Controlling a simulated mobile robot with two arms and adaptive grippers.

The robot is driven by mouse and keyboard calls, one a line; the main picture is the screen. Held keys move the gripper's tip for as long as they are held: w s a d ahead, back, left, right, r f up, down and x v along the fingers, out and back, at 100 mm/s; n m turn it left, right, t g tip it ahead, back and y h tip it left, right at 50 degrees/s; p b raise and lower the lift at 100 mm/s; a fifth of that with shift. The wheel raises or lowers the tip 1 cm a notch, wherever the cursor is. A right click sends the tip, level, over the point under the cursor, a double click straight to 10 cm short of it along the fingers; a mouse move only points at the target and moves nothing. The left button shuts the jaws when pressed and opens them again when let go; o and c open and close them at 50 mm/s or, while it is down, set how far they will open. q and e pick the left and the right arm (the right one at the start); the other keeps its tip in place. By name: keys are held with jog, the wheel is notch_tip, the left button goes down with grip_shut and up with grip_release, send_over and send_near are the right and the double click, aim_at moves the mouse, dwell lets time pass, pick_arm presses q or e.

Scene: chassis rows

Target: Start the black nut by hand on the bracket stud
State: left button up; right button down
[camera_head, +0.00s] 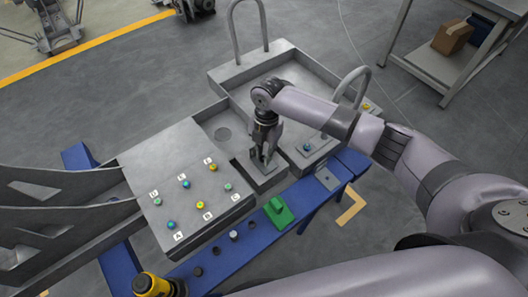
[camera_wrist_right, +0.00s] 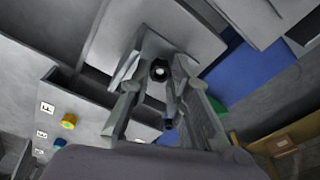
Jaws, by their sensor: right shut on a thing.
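My right gripper (camera_head: 262,160) points down over a small grey bracket (camera_head: 270,172) in the bay right of the panel. In the right wrist view, a black nut (camera_wrist_right: 160,70) with a pale centre shows between the fingers of my right gripper (camera_wrist_right: 157,78), which is shut on it. The stud cannot be made out clearly, so I cannot tell whether the nut touches or sits around it. My left gripper is not in view.
A grey panel (camera_head: 152,162) with coloured fasteners and letter labels lies left of the gripper. The blue rail (camera_head: 228,261) in front carries several small dark and grey parts and a green block (camera_head: 278,213). Two tall hoop handles (camera_head: 234,40) rise behind and at right.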

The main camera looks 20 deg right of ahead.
jog(key=shift+f, duration=0.2)
dwell(0.3)
jog(key=shift+r+m+p, duration=0.15)
jog(key=shift+m+p, duration=0.25)
jog(key=shift+p, duration=0.25)
jog(key=m+p, duration=0.2)
jog(key=shift+m+p, duration=0.3)
jog(key=shift+m, duration=0.1)
jog(key=shift+s+m+p, duration=0.1)
jog(key=shift+m+p, duration=0.35)
jog(key=shift+m, duration=0.05)
jog(key=shift+f+m, duration=0.2)
jog(key=shift+m, duration=0.1)
